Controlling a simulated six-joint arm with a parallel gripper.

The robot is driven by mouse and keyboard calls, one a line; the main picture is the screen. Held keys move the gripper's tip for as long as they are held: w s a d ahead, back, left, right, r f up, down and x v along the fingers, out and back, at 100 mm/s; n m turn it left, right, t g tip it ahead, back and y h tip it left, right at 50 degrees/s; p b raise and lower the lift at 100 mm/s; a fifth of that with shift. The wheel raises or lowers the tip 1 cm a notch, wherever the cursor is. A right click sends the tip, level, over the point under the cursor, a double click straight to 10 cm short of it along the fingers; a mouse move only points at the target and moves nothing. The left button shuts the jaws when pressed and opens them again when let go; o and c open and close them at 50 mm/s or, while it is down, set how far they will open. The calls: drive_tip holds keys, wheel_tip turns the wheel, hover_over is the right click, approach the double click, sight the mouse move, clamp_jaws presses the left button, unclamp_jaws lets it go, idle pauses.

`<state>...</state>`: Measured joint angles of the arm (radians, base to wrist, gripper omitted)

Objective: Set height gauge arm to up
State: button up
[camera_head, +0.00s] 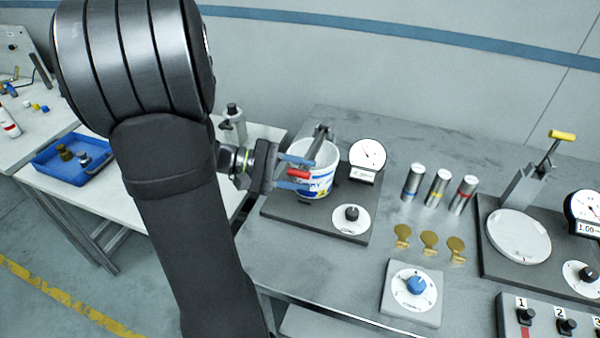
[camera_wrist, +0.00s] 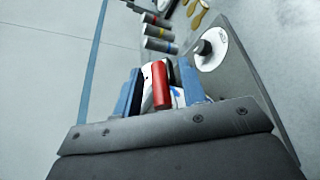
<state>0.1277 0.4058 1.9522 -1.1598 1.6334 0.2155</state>
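The red handle (camera_head: 299,174) at the left station appears to belong to the height gauge arm. A grey metal arm (camera_head: 320,137) rises at the white tub (camera_head: 318,153) there. How the handle joins it is hidden. My gripper (camera_head: 304,173) reaches in from the left, its blue fingers above and below the red handle. In the wrist view the red handle (camera_wrist: 161,85) stands between the two blue fingers (camera_wrist: 162,90), with gaps on both sides. The gripper is open around it. The lower part of the handle is hidden by the gripper body.
The station's dark base carries a dial gauge (camera_head: 367,154) and a black knob (camera_head: 351,213). A second station with a yellow-handled lever (camera_head: 562,135) stands far right. A blue tray (camera_head: 42,166) is left.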

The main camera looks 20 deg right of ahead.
drive_tip(key=shift+d, duration=0.1)
clamp_jaws()
drive_tip(key=shift+r, duration=0.1)
